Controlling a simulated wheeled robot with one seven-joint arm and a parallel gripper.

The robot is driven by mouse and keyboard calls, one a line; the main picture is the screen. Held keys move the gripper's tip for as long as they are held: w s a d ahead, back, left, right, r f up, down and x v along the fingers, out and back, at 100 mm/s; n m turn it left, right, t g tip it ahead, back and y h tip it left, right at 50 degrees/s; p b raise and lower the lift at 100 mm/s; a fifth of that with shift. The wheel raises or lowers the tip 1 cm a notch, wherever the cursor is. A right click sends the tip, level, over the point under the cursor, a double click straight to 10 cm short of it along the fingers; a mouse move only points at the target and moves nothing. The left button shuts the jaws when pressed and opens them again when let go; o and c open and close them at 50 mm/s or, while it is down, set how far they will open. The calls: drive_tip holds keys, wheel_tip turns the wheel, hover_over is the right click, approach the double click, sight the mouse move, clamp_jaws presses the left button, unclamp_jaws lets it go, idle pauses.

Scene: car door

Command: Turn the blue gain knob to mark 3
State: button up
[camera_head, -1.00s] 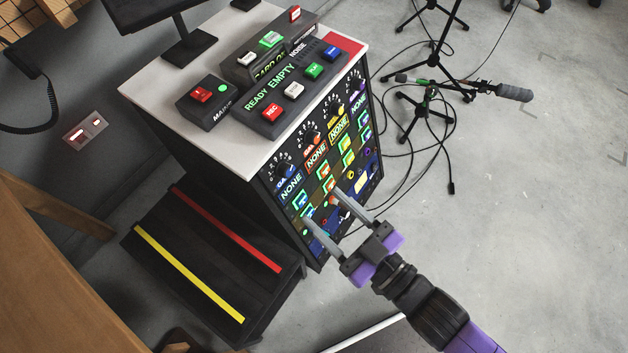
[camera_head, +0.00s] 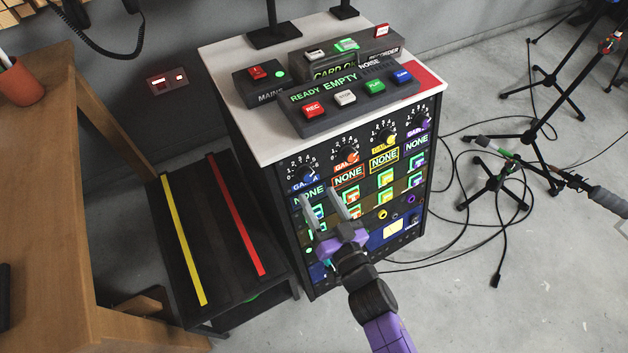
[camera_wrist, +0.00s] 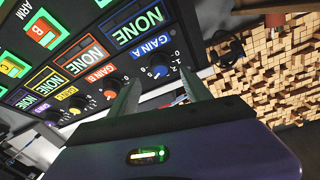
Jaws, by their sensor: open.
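The blue gain knob (camera_head: 304,175), marked GAIN A, is the leftmost dial in the top row of the cabinet's front panel, with a numbered scale around it. It also shows in the wrist view (camera_wrist: 160,71), dark, beside its blue label. My gripper (camera_head: 321,198) is open and empty, its fingers pointing at the panel just below the knob in the head view. In the wrist view the fingertips (camera_wrist: 157,80) appear on either side of the knob, apart from it as far as I can see. The pointer's exact mark is too small to read.
Orange (camera_head: 346,154), yellow (camera_head: 383,135) and purple (camera_head: 418,118) gain knobs run to the right. Lit buttons sit below. Button boxes (camera_head: 345,95) stand on the cabinet top. A striped step bench (camera_head: 222,230) is at left; mic stands and cables lie right.

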sight(309, 178)
drive_tip(key=shift+x, duration=3.1)
drive_tip(key=shift+c, duration=0.5)
clamp_jaws()
drive_tip(key=shift+r+p, duration=0.1)
drive_tip(key=shift+p, duration=0.35)
